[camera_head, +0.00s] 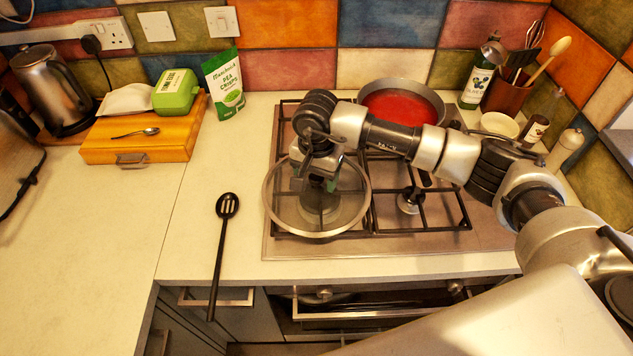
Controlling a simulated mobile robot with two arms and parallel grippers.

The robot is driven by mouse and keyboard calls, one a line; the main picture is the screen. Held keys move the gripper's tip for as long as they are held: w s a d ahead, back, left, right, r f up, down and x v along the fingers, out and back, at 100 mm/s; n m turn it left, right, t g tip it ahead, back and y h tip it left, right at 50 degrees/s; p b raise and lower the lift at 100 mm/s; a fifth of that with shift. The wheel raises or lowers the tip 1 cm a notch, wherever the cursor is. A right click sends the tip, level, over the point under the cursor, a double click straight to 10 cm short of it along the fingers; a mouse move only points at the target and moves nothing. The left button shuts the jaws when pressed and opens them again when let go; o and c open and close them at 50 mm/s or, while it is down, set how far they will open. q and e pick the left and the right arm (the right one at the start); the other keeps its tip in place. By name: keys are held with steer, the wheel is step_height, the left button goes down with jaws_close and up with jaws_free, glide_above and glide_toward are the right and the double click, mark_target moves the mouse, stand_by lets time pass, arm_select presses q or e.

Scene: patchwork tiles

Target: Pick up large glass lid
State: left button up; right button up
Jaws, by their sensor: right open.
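The large glass lid (346,212) is a round clear disc with a metal rim. It appears to lie level over the front left burner of the gas hob, whose grate shows through the glass. My right gripper (318,188) points down over the middle of the lid and is open. The gripper and wrist hide the lid's knob, so I cannot tell whether the fingers touch it. My left gripper is not in view.
A pan of red sauce (400,106) sits at the hob's back. A black slotted spoon (219,262) lies left of the hob, its handle over the counter edge. A wooden box (140,138) and kettle (52,90) stand at left. Bottles and a utensil pot (506,92) crowd the right corner.

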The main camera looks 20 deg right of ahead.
steer(key=c, duration=1.1)
steer(key=shift+c, duration=0.4)
